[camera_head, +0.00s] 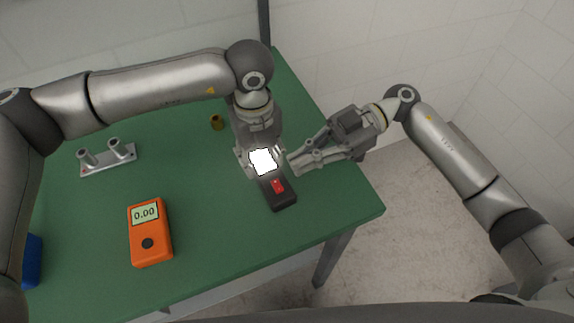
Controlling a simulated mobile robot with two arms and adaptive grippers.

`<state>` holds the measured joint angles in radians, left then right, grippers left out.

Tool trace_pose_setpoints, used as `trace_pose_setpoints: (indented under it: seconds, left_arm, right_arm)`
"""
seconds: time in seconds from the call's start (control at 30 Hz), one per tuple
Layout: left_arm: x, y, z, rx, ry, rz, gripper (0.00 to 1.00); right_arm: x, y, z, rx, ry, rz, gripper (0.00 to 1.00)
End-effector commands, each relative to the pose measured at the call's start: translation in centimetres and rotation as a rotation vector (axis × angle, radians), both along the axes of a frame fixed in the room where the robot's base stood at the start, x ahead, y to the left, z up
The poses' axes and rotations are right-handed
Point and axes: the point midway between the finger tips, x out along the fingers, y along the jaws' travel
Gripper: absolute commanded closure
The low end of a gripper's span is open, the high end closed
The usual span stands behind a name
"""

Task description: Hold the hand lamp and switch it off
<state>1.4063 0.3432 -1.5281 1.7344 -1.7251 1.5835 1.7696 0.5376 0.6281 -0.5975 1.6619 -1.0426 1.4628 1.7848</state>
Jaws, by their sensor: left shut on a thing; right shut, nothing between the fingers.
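The hand lamp (281,197) is a dark handle with a red switch (277,186) and a bright white, lit head (263,161). It is over the green table near the right edge. My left gripper (260,165) comes from behind and is shut on the lamp around its head end. Part of its fingers is hidden by the glow. My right gripper (293,165) is shut and empty, with its fingertips just right of the lamp head. I cannot tell if they touch the lamp.
The green table (210,220) holds an orange meter (150,232) reading 0.00, a metal bracket with two posts (108,160) and a small brass part (216,122). A blue object (32,261) shows at the left edge. Bare table lies between the meter and the lamp.

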Motion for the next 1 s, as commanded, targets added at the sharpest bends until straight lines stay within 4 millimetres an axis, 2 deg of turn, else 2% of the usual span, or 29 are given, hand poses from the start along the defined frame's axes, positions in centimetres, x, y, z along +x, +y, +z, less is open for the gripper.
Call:
trace_pose_setpoints:
  seconds: [0.03, 0.2, 0.4, 0.87, 1.0]
  left_arm:
    - [0.0, 0.0, 0.0, -0.001, 0.000, 0.000, 0.84]
    - [0.0, 0.0, 0.0, -0.001, 0.000, 0.001, 0.84]
    - [0.0, 0.0, 0.0, -0.001, 0.000, 0.001, 0.84]
    - [0.0, 0.0, 0.0, -0.001, 0.000, 0.001, 0.84]
    - [0.0, 0.0, 0.0, -0.001, 0.000, 0.001, 0.84]
  right_arm:
    - [0.6, -1.2, 0.4, -0.002, -0.002, -0.005, 1.00]
    - [1.8, -4.3, 1.3, 0.000, -0.001, -0.004, 1.00]
    - [2.7, -6.7, 2.0, 0.004, -0.001, -0.001, 1.00]
    - [2.9, -7.3, 2.3, 0.007, -0.004, 0.001, 1.00]
    - [2.3, -6.8, 3.9, 0.015, -0.042, 0.003, 1.00]
